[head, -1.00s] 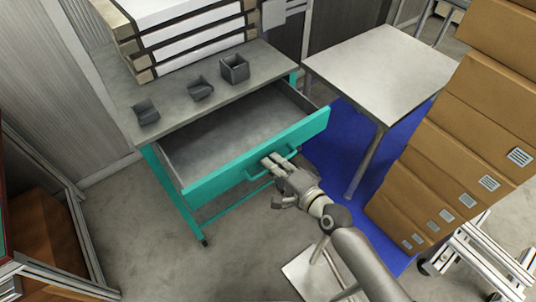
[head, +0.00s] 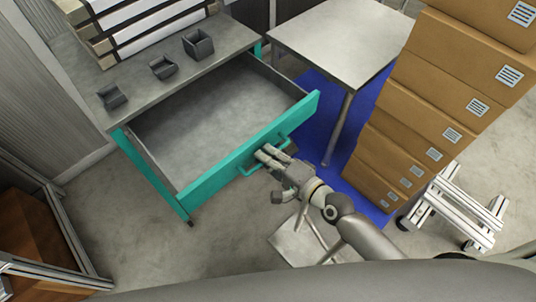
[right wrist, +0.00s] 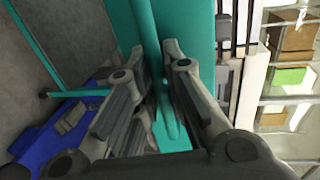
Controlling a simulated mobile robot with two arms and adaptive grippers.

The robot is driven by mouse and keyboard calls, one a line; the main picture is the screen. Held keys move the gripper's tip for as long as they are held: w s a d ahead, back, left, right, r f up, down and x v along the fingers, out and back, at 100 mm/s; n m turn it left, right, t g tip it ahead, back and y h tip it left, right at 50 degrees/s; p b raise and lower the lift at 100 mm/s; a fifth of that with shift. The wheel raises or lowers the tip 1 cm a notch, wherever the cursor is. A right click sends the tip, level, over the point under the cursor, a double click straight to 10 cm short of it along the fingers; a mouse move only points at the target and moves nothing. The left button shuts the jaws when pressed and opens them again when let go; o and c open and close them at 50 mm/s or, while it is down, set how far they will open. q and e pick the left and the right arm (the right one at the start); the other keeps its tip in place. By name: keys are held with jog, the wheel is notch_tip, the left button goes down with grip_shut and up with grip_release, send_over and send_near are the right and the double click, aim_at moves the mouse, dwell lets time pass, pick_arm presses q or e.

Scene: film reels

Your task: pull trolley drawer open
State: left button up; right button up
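The trolley drawer (head: 220,108) is pulled well out of the teal-framed grey trolley (head: 150,75), and its inside is empty. Its teal front (head: 225,165) carries a teal bar handle (head: 248,171). My right gripper (head: 266,154) is at this handle, with its fingers on either side of the bar. In the right wrist view, the fingertips (right wrist: 158,52) close in on the teal bar (right wrist: 142,22), so the gripper looks shut on it. My left gripper is not in view.
Small dark bins (head: 163,67) and a stack of white boxes (head: 150,22) stand on the trolley top. A grey table (head: 335,40) stands behind, over a blue floor patch (head: 318,88). Stacked cardboard boxes (head: 425,115) rise at right. Floor (head: 110,200) is clear left of the drawer.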

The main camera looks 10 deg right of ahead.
jog(key=o, duration=0.3)
jog(key=v, duration=1.2)
jog(key=shift+w, duration=0.1)
dwell(0.3)
